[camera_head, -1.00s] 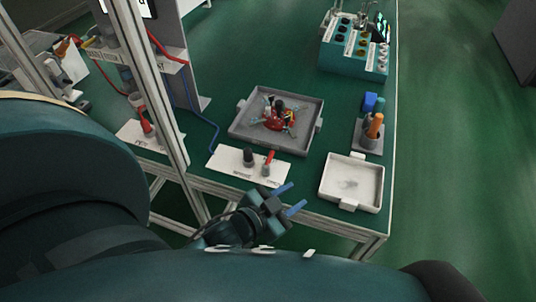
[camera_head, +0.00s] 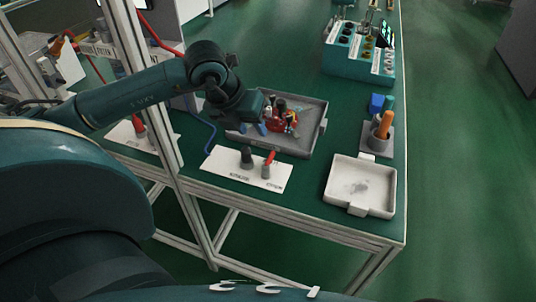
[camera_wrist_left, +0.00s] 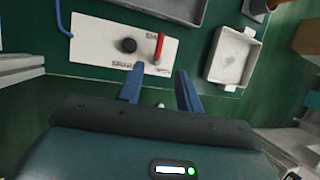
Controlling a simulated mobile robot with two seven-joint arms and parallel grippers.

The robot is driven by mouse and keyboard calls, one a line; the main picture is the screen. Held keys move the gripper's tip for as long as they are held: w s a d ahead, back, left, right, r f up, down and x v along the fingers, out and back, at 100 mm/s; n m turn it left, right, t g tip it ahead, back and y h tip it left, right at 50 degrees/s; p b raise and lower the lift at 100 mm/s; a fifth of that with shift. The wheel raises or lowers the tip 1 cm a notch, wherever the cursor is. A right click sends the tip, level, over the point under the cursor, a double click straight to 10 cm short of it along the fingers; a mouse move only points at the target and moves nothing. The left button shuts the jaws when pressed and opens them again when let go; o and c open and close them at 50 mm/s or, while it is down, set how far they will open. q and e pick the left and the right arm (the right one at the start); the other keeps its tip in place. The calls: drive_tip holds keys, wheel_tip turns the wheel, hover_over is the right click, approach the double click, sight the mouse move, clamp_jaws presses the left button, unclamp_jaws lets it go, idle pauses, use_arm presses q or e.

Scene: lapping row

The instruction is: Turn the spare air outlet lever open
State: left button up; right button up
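A white plate (camera_head: 225,165) near the table's front edge carries a red lever (camera_head: 269,158) on a grey base and a dark round knob (camera_head: 247,157) to its left. In the left wrist view the red lever (camera_wrist_left: 159,47) points away from the fingers, with the knob (camera_wrist_left: 128,45) beside it. The plate's printing is too small to read surely. My left gripper (camera_head: 251,128) is above the table, behind the plate in the head view. Its blue fingers are apart and empty, also in the left wrist view (camera_wrist_left: 160,72). My right gripper is out of view.
A grey tray (camera_head: 310,140) with red and other parts lies behind the plate. A white tray (camera_head: 343,171) lies right. A holder with an orange handle (camera_head: 383,124) and a teal rack (camera_head: 352,68) stand farther back. A frame post (camera_head: 150,90) rises left.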

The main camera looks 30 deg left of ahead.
sight(270, 155)
use_arm(q)
drive_tip(key=x, duration=1.3)
drive_tip(key=shift+s, duration=0.1)
drive_tip(key=shift+c, duration=0.2)
clamp_jaws()
